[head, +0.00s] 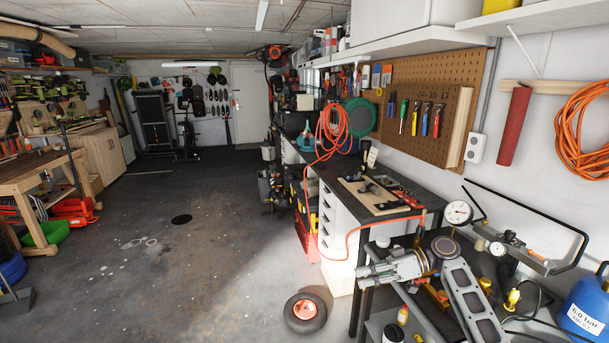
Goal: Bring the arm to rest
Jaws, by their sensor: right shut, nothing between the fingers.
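My right arm (470,300) comes in at the lower right, in front of the dark workbench. Its grey link rises to a round joint, and the wrist turns left from there. My right gripper (366,273) points left at the front end of the bench. It is shut and empty. I cannot tell its exact height over the bench. My left gripper is not in the head view.
The workbench (408,212) holds a wooden board with tools (372,195). A pressure gauge (458,212) and a blue tank (588,308) are at the right. A wheel (306,312) lies on the floor. Open floor (150,260) stretches left.

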